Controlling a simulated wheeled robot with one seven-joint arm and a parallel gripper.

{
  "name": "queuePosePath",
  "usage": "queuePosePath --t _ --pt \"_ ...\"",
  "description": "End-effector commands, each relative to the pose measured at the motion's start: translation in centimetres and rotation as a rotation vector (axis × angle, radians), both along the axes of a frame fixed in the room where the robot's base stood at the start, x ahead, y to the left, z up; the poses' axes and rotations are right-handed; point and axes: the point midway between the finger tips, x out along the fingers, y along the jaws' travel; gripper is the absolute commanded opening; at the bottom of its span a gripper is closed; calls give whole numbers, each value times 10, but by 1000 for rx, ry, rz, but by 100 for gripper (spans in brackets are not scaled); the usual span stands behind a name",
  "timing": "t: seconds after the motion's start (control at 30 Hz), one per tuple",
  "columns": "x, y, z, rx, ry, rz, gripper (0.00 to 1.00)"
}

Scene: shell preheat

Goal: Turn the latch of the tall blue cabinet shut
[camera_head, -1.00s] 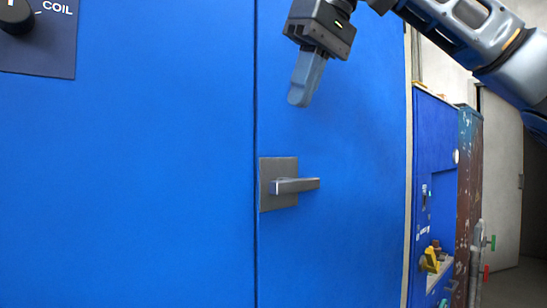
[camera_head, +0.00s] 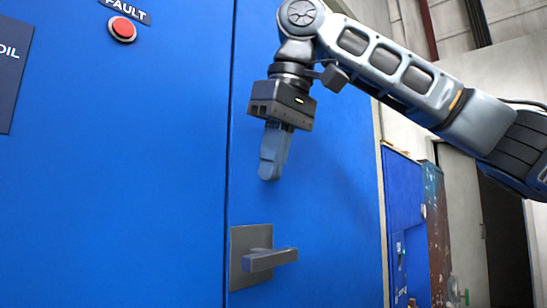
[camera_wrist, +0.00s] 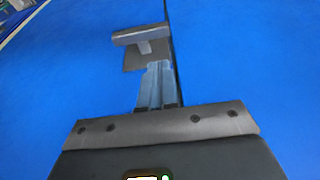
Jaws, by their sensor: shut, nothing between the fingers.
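The tall blue cabinet (camera_head: 130,170) fills the left and middle of the head view, with a vertical door seam. Its latch (camera_head: 270,259) is a grey lever on a square grey plate (camera_head: 243,240) beside the seam. The lever sticks out to the right, close to level. In the wrist view the latch lever (camera_wrist: 141,34) lies crosswise just beyond my fingertips. My gripper (camera_head: 270,177) points down in front of the door, above the latch and apart from it in the head view. Its fingers (camera_wrist: 157,72) are shut together and hold nothing.
A red button (camera_head: 123,28) under a FAULT label and part of a dark COIL panel (camera_head: 12,70) are on the cabinet at upper left. A smaller blue cabinet (camera_head: 404,200) stands at the right. The door face around the latch is clear.

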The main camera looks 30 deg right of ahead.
Motion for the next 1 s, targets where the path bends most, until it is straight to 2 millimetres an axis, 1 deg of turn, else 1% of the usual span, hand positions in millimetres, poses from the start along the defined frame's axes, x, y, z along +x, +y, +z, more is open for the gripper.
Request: queuePosePath --t 0.1,0.3,0.5,0.6,0.7,1.0 --pt "6 2 -23 -1 3 1 0" --pt "16 5 -59 -2 3 0 0" --pt "17 5 -88 -1 1 1 0" --pt "17 6 -96 -1 1 1 0" --pt "17 6 -100 0 0 1 0" --pt "17 6 -102 0 0 1 0"
